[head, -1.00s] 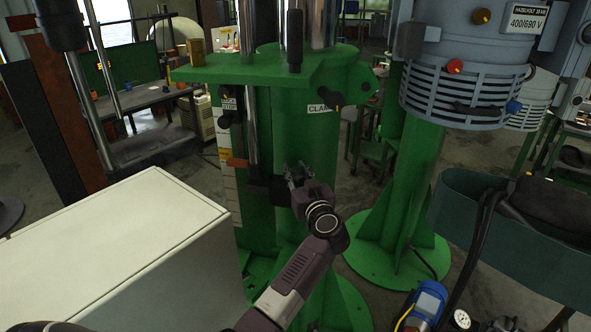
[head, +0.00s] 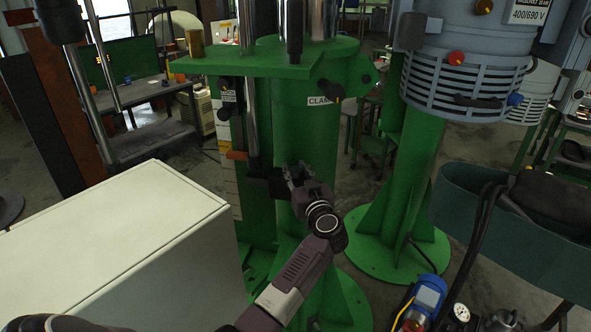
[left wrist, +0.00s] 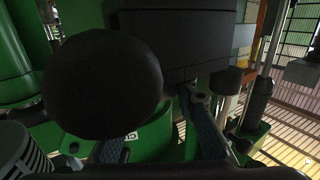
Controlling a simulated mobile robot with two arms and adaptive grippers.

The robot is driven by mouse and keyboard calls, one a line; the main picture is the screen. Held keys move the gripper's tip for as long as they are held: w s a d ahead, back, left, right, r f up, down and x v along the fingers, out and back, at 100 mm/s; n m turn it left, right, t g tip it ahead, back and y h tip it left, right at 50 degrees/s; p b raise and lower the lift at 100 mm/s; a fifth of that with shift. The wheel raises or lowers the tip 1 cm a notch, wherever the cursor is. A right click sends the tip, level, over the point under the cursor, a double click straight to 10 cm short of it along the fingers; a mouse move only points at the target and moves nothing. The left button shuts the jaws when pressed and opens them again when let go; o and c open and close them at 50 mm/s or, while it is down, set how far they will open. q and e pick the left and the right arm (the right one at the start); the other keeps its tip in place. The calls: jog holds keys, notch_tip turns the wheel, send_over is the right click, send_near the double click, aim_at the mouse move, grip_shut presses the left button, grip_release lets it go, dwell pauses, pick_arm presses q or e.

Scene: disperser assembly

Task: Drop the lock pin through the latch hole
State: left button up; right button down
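The green column (head: 298,135) carries a CLAMP label, a black knob (head: 329,90) and a flat green plate (head: 240,66). A short brass-coloured cylinder (head: 195,42) stands on the plate's left end. My left gripper (head: 297,173) is at the column's front, just right of that block. In the left wrist view its fingers (left wrist: 155,142) are apart, with a dark rounded part (left wrist: 100,85) close to the camera. I cannot tell which piece is the lock pin, and the latch hole is not discernible.
A white cabinet (head: 120,245) fills the lower left. A grey motor on a green pedestal (head: 405,190) stands at right, with a teal bin (head: 515,245) in front. A blue pump with a gauge (head: 425,305) is at the lower right. A workbench (head: 150,95) is behind.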

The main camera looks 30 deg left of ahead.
pick_arm(q)
jog(key=o, duration=0.4)
jog(key=shift+c, duration=0.2)
jog(key=v, duration=1.2)
